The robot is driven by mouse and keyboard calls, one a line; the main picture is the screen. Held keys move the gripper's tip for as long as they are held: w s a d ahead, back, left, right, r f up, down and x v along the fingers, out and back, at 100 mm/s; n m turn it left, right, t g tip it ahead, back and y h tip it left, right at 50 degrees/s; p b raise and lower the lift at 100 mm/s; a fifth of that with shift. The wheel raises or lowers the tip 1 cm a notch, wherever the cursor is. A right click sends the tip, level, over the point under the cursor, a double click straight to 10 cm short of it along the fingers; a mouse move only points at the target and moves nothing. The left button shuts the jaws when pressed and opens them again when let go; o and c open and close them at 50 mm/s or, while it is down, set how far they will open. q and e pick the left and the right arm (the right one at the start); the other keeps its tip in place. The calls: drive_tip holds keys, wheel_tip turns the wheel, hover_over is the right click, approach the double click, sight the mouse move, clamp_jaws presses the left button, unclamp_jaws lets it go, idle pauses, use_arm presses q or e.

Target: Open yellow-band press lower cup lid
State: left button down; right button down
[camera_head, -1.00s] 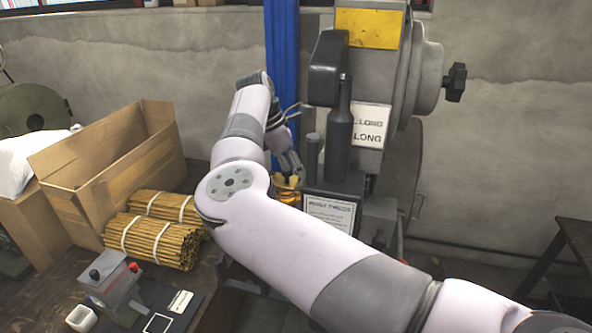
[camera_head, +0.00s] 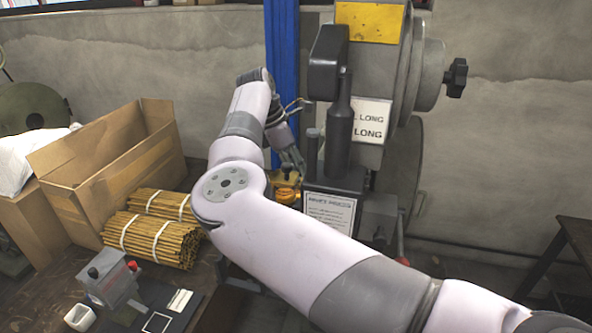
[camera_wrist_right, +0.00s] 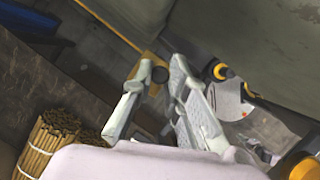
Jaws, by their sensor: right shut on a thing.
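The yellow-band press (camera_head: 368,22) stands right of centre in the head view, grey with a yellow panel at its top. Low on its left side is a small orange-yellow cup (camera_head: 286,195), partly hidden by my right arm. My right gripper (camera_head: 291,160) is just above this cup. In the right wrist view, the fingers of my right gripper (camera_wrist_right: 158,98) are on either side of a small dark round knob (camera_wrist_right: 160,75), against a yellow edge (camera_wrist_right: 148,62) that looks like the lid. The exact contact and lid angle are unclear. My left gripper is not seen.
A blue post (camera_head: 282,70) stands behind my right wrist. A dark table (camera_head: 570,245) is at the right.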

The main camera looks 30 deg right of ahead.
drive_tip(key=shift+w+d+f+n+t+b, duration=0.1)
drive_tip(key=shift+d+f+n+t+b, duration=0.15)
drive_tip(key=shift+n+b, duration=0.4)
drive_tip(key=n+b, duration=0.1)
drive_tip(key=n+t+b, duration=0.1)
drive_tip(key=n+b, duration=0.1)
drive_tip(key=w+n+t+b, duration=0.1)
drive_tip(key=n+b, duration=0.1)
drive_tip(key=shift+d+r, duration=0.1)
drive_tip(key=shift+d, duration=0.25)
drive_tip(key=n+b, duration=0.1)
drive_tip(key=n, duration=0.1)
drive_tip(key=w+n+t+b, duration=0.1)
drive_tip(key=b, duration=0.1)
drive_tip(key=shift+d+n+t, duration=0.15)
drive_tip(key=shift+n+t, duration=0.1)
drive_tip(key=shift+n, duration=0.1)
drive_tip(key=shift+w+r+n+t+y+b, duration=0.2)
drive_tip(key=shift+n+b, duration=0.25)
drive_tip(key=shift+n, duration=0.3)
drive_tip(key=shift+w+n+t+y+b, duration=0.1)
drive_tip(key=shift+n+t+y+b, duration=0.2)
drive_tip(key=shift+n, duration=0.45)
drive_tip(key=c, duration=1.6)
unclamp_jaws()
drive_tip(key=shift+o, duration=0.2)
